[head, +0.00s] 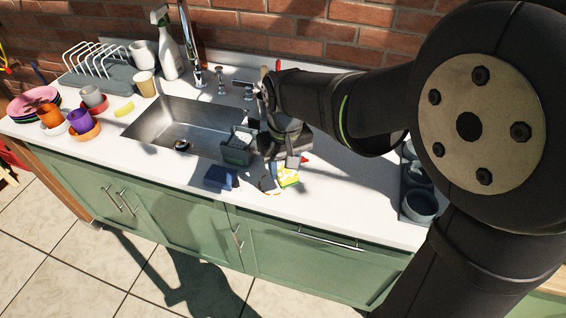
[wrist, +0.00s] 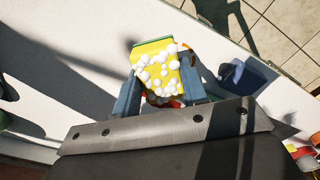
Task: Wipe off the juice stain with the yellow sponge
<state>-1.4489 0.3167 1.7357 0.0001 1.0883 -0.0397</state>
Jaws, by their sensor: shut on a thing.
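The yellow sponge (head: 289,178) has a green side and lies between the fingers of my gripper (head: 281,163), low over the counter near its front edge. In the wrist view the sponge (wrist: 157,48) is held between the two blue-grey fingers of my gripper (wrist: 161,90), with white foam blobs over its face. An orange-brown mark (head: 267,185), probably the juice stain, shows on the white counter just left of the sponge. The gripper and sponge hide part of that area, so its full extent cannot be told. Whether the sponge touches the counter is unclear.
A dark blue folded cloth (head: 220,177) lies left of the sponge. A grey-green caddy (head: 238,147) stands by the sink (head: 157,126), behind the cloth. Dark bowls (head: 420,205) sit to the right. Cups, plates and a dish rack (head: 98,75) fill the left side.

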